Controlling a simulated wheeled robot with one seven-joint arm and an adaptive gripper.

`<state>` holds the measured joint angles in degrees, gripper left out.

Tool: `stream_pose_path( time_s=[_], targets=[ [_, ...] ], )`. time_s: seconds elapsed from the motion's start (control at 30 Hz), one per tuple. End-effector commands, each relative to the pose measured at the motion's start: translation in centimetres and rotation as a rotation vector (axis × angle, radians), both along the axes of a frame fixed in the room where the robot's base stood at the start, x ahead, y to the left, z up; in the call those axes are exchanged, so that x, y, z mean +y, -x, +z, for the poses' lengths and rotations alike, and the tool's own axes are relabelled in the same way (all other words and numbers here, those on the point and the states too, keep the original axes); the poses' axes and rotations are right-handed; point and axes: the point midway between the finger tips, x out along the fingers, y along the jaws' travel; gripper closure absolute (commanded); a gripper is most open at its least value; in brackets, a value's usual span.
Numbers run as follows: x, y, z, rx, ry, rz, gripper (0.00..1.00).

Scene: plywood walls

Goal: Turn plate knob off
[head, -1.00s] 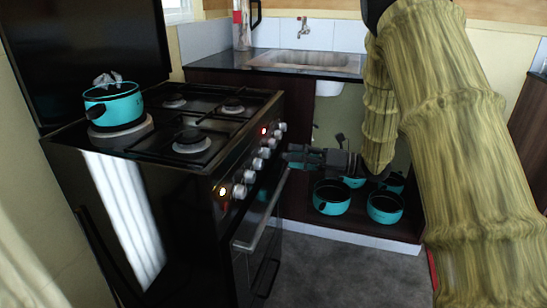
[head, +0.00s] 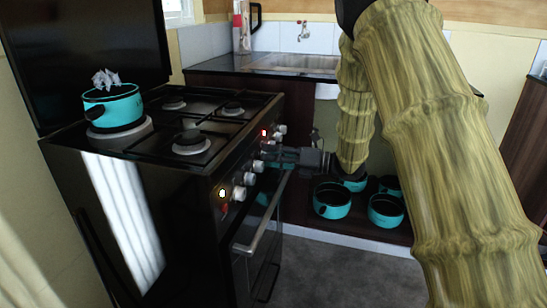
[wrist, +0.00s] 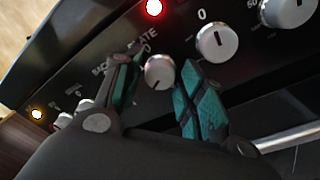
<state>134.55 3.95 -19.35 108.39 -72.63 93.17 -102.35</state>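The plate knob (wrist: 159,72) is a small silver-grey knob on the black stove front, under the partly hidden word PLATE. A dark mark on its face seems to point downward, away from the 0 above. My gripper (wrist: 160,90) is open, with one teal-padded finger on each side of this knob. I cannot tell whether the pads touch it. In the head view my gripper (head: 270,154) reaches the knob row from the right and hides part of it. The black stove (head: 130,165) carries a teal pot (head: 112,107) on its round plate.
Other knobs flank it, one at right (wrist: 217,42). A red light (wrist: 154,8) and a yellow light (wrist: 37,114) glow. The oven handle (head: 262,222) juts out below. Teal pots (head: 332,200) stand on a low shelf at right. The floor in front is clear.

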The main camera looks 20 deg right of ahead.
Motion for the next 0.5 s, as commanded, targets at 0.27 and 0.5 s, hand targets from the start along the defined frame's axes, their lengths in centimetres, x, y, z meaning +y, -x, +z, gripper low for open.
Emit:
stream_pose_path(
  time_s=[0.27, 0.5],
  targets=[
    [-0.03, 0.02, 0.0, 0.001, -0.001, 0.0, 0.95],
    [-0.03, 0.03, 0.1, 0.036, -0.024, 0.0, 0.95]
  ],
)
